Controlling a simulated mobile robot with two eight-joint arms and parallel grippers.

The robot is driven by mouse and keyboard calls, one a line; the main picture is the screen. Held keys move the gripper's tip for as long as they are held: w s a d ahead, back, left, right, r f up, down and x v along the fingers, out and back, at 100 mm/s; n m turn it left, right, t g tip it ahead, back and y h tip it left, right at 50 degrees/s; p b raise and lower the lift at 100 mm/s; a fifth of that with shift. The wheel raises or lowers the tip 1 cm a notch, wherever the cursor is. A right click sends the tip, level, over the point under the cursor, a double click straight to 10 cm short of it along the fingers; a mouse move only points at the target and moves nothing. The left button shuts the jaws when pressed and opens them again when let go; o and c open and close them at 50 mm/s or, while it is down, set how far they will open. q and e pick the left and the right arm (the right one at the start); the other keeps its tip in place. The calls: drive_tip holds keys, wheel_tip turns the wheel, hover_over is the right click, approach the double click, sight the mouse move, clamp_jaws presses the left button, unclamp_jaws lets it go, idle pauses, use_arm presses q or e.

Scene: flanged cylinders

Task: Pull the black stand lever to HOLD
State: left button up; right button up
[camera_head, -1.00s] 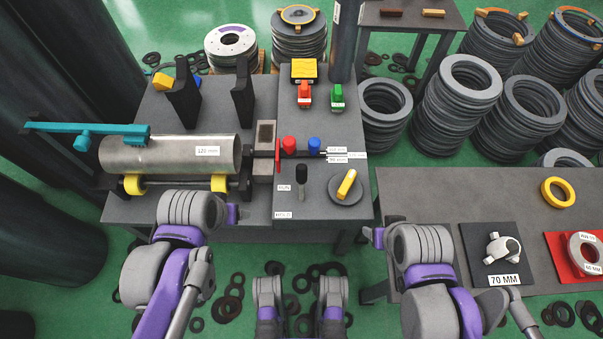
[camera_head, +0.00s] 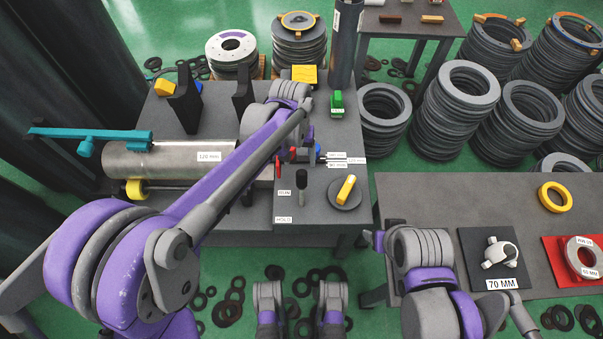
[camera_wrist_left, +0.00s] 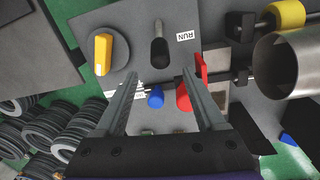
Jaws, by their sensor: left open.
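The black stand lever (camera_head: 301,179) stands on the grey panel at the front of the machine table. Its knob is up, beside the RUN label (camera_head: 284,193); the HOLD label (camera_head: 284,219) is nearer the front edge. In the left wrist view the lever (camera_wrist_left: 158,50) lies just beyond and between the fingertips, apart from them. My left gripper (camera_wrist_left: 160,74) is open and empty. In the head view my left arm reaches over the table and hides most of this gripper. My right gripper (camera_head: 377,240) is by the right table's left edge; its jaws cannot be made out.
A yellow knob (camera_wrist_left: 103,54) sits on a grey disc beside the lever. A blue knob (camera_wrist_left: 156,97) and red part (camera_wrist_left: 184,96) are close to the fingers. The steel cylinder (camera_head: 125,161) lies left. The green knob (camera_head: 337,104) stands behind.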

sight(301, 172)
use_arm(q)
drive_tip(key=f, duration=0.3)
drive_tip(key=f+b, duration=0.1)
drive_tip(key=f, duration=0.4)
drive_tip(key=shift+d+f+b, duration=0.3)
drive_tip(key=shift+f, duration=0.05)
clamp_jaws()
idle(0.9)
